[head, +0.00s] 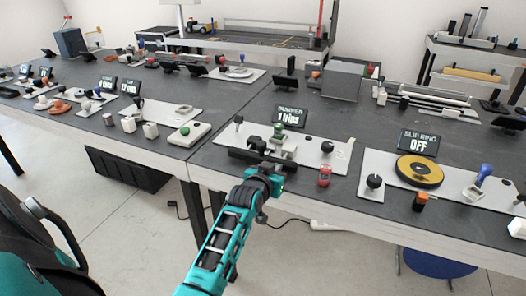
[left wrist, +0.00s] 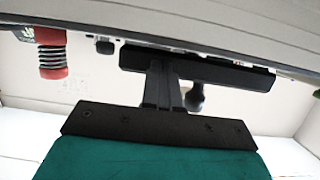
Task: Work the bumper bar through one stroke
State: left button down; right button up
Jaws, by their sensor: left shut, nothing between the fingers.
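The bumper bar (head: 240,155) is a long black bar along the front of a light plate on the bench. It also shows in the left wrist view (left wrist: 230,74). The bumper display (head: 290,115) behind it reads "1 trips". My left gripper (head: 266,172) is in front of the bar. In the left wrist view its fingers (left wrist: 162,84) are shut, empty, with their tips at the bar's face; I cannot tell whether they touch it. The wrist hides part of the bar in the head view. My right gripper is not in view.
A red ribbed post (head: 324,176) stands to the right of the bar. Black knobs (head: 327,146) and a green-topped piece (head: 279,130) are on the plate. The slip ring disc (head: 419,171) lies farther right. The space in front of the bench edge is open floor.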

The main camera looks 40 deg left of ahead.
pick_arm(q)
jog(key=shift+s+d+r+p, duration=0.1)
jog(key=shift+s+r+p, duration=0.15)
jog(key=shift+p, duration=0.2)
jog(key=p+v, duration=0.4)
jog(key=shift+s+f, duration=0.1)
jog(key=shift+s, duration=0.1)
